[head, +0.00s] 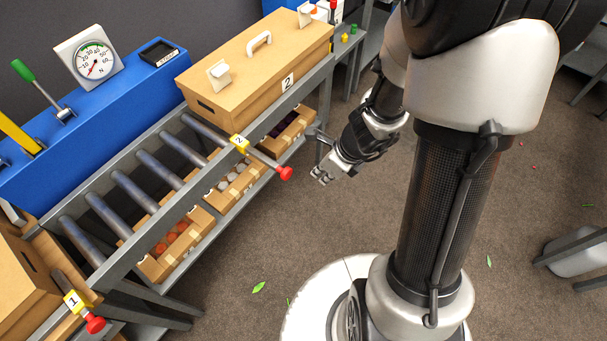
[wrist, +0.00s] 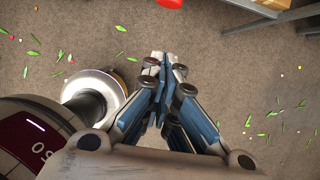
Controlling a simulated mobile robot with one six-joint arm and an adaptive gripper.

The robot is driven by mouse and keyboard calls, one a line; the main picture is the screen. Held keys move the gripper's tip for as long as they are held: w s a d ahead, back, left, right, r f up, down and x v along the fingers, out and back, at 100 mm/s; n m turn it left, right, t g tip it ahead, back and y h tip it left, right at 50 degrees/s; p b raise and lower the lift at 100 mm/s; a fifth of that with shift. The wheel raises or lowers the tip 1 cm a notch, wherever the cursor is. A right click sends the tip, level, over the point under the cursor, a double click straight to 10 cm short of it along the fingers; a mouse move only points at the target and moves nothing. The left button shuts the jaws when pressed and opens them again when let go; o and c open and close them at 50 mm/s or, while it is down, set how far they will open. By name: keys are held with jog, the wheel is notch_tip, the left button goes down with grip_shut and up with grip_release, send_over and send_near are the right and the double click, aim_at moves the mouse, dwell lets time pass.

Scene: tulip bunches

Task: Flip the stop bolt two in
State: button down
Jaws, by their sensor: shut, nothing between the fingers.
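Stop bolt two has a red knob (head: 285,173) on a thin rod. It sticks out from the front rail of the roller track beside a yellow tag marked 2 (head: 240,143). My gripper (head: 322,177) is just right of the red knob in the head view, apart from it. In the wrist view my gripper (wrist: 163,66) is shut and empty, with bare floor behind it. A red knob (wrist: 169,3) is cut off at the top edge of the wrist view. I cannot tell how far the bolt reaches under the rollers.
A lidded box marked 2 (head: 240,68) sits on the far rollers. Stop bolt one (head: 94,323) has a red knob near left. Crates of bulbs (head: 170,265) stand on a shelf below. A blue housing (head: 110,95) carries a dial and levers. Leaves lie on open floor.

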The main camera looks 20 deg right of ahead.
aim_at(268, 160)
jog(key=w+a+f+b, duration=0.4)
jog(key=w+f+b, duration=0.1)
jog(key=f, duration=0.4)
jog(key=shift+w+a+f, duration=0.2)
jog(key=shift+w+a, duration=0.05)
jog(key=shift+w, duration=0.3)
jog(key=w+a+p, duration=0.1)
jog(key=w+a, duration=0.1)
jog(key=w, duration=0.1)
jog(key=w+a+p, duration=0.2)
jog(key=w, duration=0.1)
jog(key=w+a+p, duration=0.2)
jog(key=w, duration=0.1)
jog(key=shift+a, duration=0.35)
jog(key=shift+d, duration=0.1)
